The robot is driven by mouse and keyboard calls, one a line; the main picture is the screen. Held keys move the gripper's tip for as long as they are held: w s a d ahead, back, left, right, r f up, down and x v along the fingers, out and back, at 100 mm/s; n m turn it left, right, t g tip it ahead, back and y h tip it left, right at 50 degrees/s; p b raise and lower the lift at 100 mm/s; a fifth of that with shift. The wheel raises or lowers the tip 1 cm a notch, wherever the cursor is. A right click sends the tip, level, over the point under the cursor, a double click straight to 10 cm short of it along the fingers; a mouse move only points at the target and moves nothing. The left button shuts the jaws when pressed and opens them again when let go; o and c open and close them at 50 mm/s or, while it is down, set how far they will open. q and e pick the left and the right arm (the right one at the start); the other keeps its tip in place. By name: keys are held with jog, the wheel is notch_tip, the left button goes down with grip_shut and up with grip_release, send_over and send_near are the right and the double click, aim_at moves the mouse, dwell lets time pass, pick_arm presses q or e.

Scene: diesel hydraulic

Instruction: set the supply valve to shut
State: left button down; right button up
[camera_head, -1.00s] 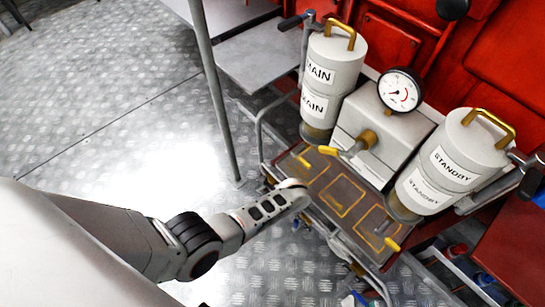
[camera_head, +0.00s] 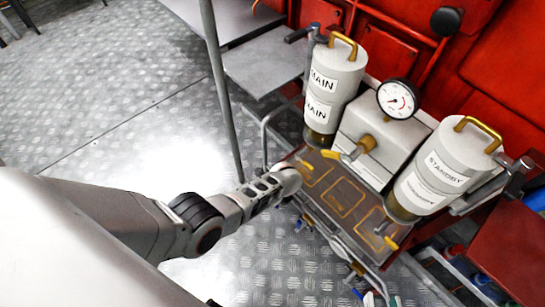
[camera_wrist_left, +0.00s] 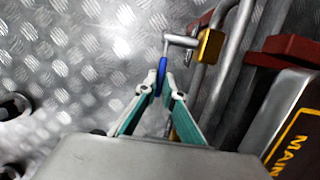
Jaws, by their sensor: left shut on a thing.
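In the left wrist view a brass valve body (camera_wrist_left: 209,46) sits on a grey pipe. A thin grey stem leads left from it to a blue handle (camera_wrist_left: 162,76). My left gripper (camera_wrist_left: 163,88) is shut on this blue handle, with its pale fingertips either side of the handle's lower end. In the head view my left arm reaches in from the left to the tray's left edge, and its wrist hides the fingers. I cannot make out my right gripper clearly in the head view.
White MAIN (camera_head: 335,80) and STANDBY (camera_head: 445,165) canisters stand on the unit, with a gauge (camera_head: 397,98) between them. Yellow levers show near the brown tray (camera_head: 345,195). A grey post (camera_head: 222,95) stands left of the unit. Open metal floor lies left.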

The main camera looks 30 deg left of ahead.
pick_arm(q)
jog(key=r+h, duration=0.1)
jog(key=a+g+h, duration=0.1)
jog(key=h, duration=0.1)
jog(key=shift+w+a+r, duration=0.25)
jog(key=shift+w+r, duration=0.05)
jog(key=shift+r, duration=0.1)
jog(key=shift+a+r+g+h, duration=0.25)
jog(key=shift+a+g+h, duration=0.05)
jog(key=shift+h, duration=0.3)
jog(key=shift+w, duration=0.1)
jog(key=c, duration=2.2)
grip_release()
jog(key=shift+o, duration=0.2)
jog(key=shift+r, duration=0.15)
jog(key=v, duration=1.1)
jog(key=shift+a+r, duration=0.2)
jog(key=shift+r, duration=0.15)
